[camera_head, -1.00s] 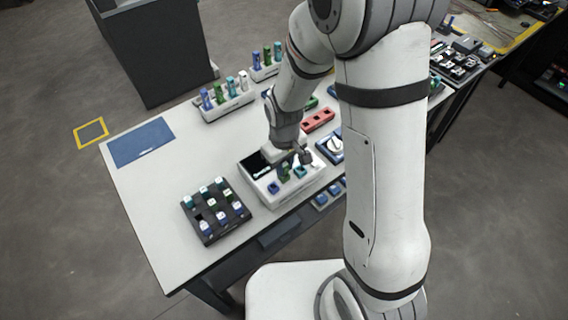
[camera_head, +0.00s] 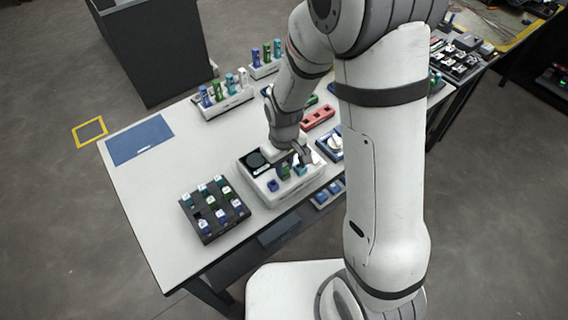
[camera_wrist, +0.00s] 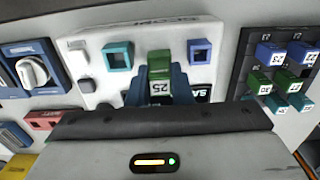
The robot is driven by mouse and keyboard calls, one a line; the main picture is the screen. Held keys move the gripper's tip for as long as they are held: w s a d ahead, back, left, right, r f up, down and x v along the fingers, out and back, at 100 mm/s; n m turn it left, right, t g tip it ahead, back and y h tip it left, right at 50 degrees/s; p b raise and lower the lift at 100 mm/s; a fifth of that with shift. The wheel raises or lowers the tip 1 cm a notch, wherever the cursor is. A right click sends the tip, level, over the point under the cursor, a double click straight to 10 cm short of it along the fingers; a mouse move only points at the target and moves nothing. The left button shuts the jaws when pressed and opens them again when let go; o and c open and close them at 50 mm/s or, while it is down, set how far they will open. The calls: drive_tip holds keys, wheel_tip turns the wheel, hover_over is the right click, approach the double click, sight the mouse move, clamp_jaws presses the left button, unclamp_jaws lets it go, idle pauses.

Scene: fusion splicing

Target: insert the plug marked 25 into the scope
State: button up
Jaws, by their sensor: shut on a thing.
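The plug marked 25 (camera_wrist: 159,88) is green with a white label, held between the blue fingers of my gripper (camera_wrist: 160,78) in the wrist view. The scope (camera_head: 262,190) is a white box with a dark screen and a row of coloured square sockets. In the wrist view, the plug is over the scope's face (camera_wrist: 180,33), between a teal socket (camera_wrist: 117,55) and a blue socket (camera_wrist: 200,51). Its far end meets the row there, but I cannot tell how deep it sits. In the head view, my gripper (camera_head: 302,156) is over the scope and partly hides it.
A black rack (camera_head: 188,207) of several labelled plugs stands left of the scope; it also shows in the wrist view (camera_wrist: 242,70). White holders (camera_head: 228,103) with upright plugs stand at the back. A red block (camera_head: 318,117) and a blue device lie to the right.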

drive_tip(key=shift+f, duration=0.1)
idle(0.5)
drive_tip(key=o, duration=0.9)
drive_tip(key=shift+o, duration=0.2)
drive_tip(key=shift+r+p, duration=1.9)
drive_tip(key=shift+r, duration=1.15)
